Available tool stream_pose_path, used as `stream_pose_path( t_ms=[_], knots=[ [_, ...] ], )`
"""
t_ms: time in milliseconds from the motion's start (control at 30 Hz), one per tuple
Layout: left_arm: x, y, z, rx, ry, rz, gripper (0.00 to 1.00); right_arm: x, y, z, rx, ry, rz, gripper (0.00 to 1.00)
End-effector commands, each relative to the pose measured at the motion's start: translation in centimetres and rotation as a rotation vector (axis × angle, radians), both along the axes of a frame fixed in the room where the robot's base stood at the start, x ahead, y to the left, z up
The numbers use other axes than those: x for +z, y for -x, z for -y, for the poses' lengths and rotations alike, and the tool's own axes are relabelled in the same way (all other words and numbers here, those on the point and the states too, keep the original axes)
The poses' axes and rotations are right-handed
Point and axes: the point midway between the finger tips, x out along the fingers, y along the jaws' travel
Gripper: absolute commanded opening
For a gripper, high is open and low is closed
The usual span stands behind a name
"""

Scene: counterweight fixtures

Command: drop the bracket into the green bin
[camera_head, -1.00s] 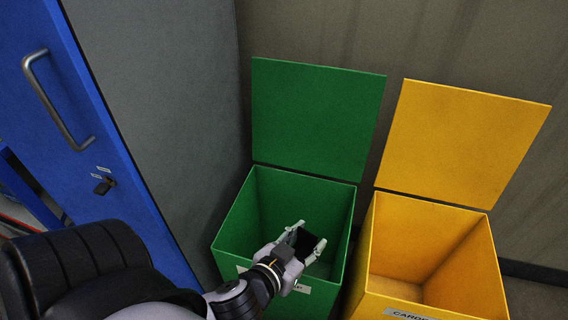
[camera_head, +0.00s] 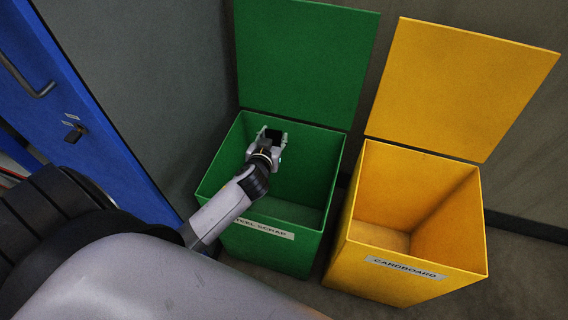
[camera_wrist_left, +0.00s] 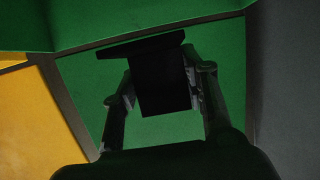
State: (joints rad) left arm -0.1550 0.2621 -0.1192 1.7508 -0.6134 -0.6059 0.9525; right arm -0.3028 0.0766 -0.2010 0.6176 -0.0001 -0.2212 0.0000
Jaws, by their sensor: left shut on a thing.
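The bracket (camera_head: 273,134) is a small black piece between the fingers of my left gripper (camera_head: 272,136). In the left wrist view the bracket (camera_wrist_left: 162,88) is a dark angled shape with a wide top, and the left gripper's fingers (camera_wrist_left: 165,100) are shut on it from both sides. The green bin (camera_head: 287,213) stands open with its lid raised behind it. My left gripper is over the bin's opening, toward the back; how deep it is cannot be told exactly. My right gripper is not in view.
A yellow bin (camera_head: 400,272) labelled CARDBOARD stands open to the right of the green bin. The yellow bin is empty.

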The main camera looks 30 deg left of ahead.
Motion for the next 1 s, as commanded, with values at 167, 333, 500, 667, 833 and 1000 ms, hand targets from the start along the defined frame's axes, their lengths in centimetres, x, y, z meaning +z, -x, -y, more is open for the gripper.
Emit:
stream_pose_path(
  t_ms=[167, 333, 500, 667, 833, 1000],
  knots=[
    [-2.7, 0.0, 0.0, -0.002, -0.003, 0.002, 0.04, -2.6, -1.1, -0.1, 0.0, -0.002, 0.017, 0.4],
    [-3.7, 0.0, 0.0, 0.0, -0.002, 0.002, 0.04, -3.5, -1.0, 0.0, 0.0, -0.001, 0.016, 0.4],
    [-3.7, 0.0, 0.0, 0.0, -0.001, 0.002, 0.04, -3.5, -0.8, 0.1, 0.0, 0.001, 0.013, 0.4],
    [-3.6, 0.0, 0.0, 0.0, -0.002, 0.002, 0.44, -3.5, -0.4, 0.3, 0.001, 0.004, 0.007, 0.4],
    [-3.7, 0.0, 0.0, 0.0, -0.001, 0.001, 0.56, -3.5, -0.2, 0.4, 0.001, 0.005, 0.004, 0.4],
    [-3.7, 0.0, 0.0, 0.0, -0.001, 0.0, 0.64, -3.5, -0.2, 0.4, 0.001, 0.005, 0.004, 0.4]
  ],
)
